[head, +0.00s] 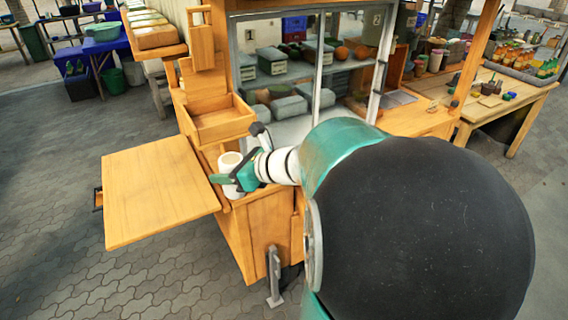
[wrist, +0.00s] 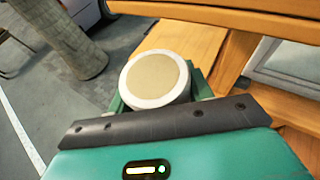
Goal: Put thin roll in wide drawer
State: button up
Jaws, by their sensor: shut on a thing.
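A pale roll, a short white cylinder with a tan end face, stands upright in my gripper in the head view (head: 230,162). It also shows in the wrist view (wrist: 155,80). My teal gripper (head: 234,180) is shut on the roll, with its fingers on either side of it. An open, empty-looking wooden drawer (head: 218,124) juts from the stall's left end, just behind and above the roll in the picture. I cannot tell whether it is the wide drawer, or whether the roll touches the wood below it.
A wooden flap (head: 160,188) sticks out left of the roll, with a dark handle-like part (head: 98,199) at its far edge. A narrow wooden box (head: 202,48) hangs above the drawer. Glass panes (head: 300,75) stand to the right. Paved ground is open at lower left.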

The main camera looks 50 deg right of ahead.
jog(key=w+a+f, duration=1)
jog(key=w+f, duration=0.1)
jog(key=f, duration=0.2)
jog(key=shift+w+a+f+m+h, duration=0.15)
jog(key=shift+w+f+m+h, duration=0.1)
jog(key=shift+w+m+h, duration=0.1)
jog(key=shift+r, duration=0.1)
